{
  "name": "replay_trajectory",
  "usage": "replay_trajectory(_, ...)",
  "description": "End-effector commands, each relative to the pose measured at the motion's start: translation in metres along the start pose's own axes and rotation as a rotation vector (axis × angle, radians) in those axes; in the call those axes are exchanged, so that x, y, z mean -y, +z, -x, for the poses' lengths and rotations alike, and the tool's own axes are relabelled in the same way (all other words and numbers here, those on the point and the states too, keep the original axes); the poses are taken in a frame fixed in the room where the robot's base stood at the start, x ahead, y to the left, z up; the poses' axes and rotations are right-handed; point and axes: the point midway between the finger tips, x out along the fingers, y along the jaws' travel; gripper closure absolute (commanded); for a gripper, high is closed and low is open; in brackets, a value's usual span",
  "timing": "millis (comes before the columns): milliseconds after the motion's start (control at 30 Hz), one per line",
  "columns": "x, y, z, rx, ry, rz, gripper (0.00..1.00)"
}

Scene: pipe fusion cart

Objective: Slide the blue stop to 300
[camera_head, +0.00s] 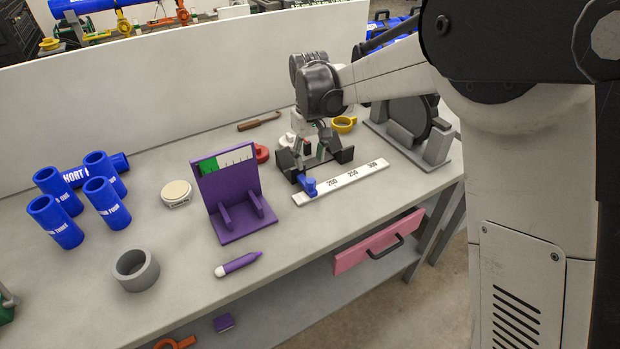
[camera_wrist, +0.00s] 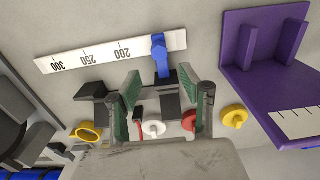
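The blue stop (camera_head: 307,186) sits at the left end of the white scale (camera_head: 345,181), to the left of its first number. In the wrist view the blue stop (camera_wrist: 160,56) is to the right of the 200 mark on the scale (camera_wrist: 104,54), which reads 200, 250, 300 from right to left. My gripper (camera_head: 312,148) is over the dark fixture behind the scale. In the wrist view my gripper (camera_wrist: 164,90) has its green-padded fingers wide apart. The stop is beyond the fingertips and appears not to be held. Part of the fixture shows between the fingers.
The dark fixture (camera_head: 347,155) stands close behind the scale. A purple stand (camera_head: 230,196) is left of the scale. Red (camera_head: 262,153), white (camera_head: 287,140) and yellow (camera_head: 343,124) pieces lie behind. The table in front of the scale is clear.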

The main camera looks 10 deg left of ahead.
Motion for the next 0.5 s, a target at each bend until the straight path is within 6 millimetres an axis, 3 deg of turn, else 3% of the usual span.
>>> replay_trajectory(300,0.000,0.000,-0.056,0.000,0.000,0.000,0.60)
replay_trajectory(500,0.000,0.000,-0.077,0.000,0.000,0.000,0.60)
